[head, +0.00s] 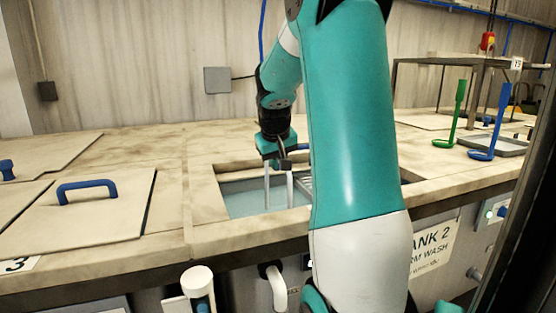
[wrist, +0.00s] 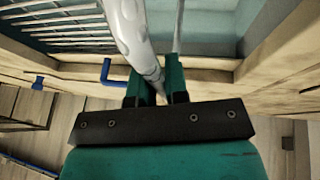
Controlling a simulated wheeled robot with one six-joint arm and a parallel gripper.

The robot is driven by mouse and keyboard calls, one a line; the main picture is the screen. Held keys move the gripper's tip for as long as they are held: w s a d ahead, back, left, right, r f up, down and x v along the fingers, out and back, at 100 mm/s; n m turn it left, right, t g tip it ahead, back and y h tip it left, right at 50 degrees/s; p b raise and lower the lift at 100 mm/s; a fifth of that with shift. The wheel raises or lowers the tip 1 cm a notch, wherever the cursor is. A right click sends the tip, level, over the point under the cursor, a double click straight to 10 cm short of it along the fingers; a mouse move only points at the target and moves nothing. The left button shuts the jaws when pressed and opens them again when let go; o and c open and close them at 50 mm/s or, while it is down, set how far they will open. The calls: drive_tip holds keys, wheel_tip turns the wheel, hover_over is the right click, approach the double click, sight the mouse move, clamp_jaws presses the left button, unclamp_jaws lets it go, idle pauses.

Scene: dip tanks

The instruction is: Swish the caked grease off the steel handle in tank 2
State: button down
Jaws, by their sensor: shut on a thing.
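My gripper (head: 278,158) is shut on the steel handle, above the open tank 2. The steel handle (head: 266,188) is a pale grey bent bar whose two legs hang down into the tank opening. In the wrist view the handle (wrist: 126,32) runs away from between my teal fingers (wrist: 161,90). Its lower ends overlap the pale blue liquid (head: 240,199); how deep they reach is unclear. Some faint darker marks show on the bar near the fingers, but I cannot tell whether they are grease. My arm hides the right part of tank 2.
A slatted rack (wrist: 60,22) lies inside the tank. Left of the opening is a closed lid with a blue handle (head: 86,189). Green (head: 455,113) and blue (head: 492,123) hooked tools stand at the right, near a metal tray.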

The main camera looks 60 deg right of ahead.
drive_tip(key=shift+d+r, duration=0.1)
drive_tip(key=shift+p, duration=0.35)
idle(1.6)
drive_tip(key=shift+s, duration=0.1)
drive_tip(key=shift+p, duration=0.3)
idle(1.5)
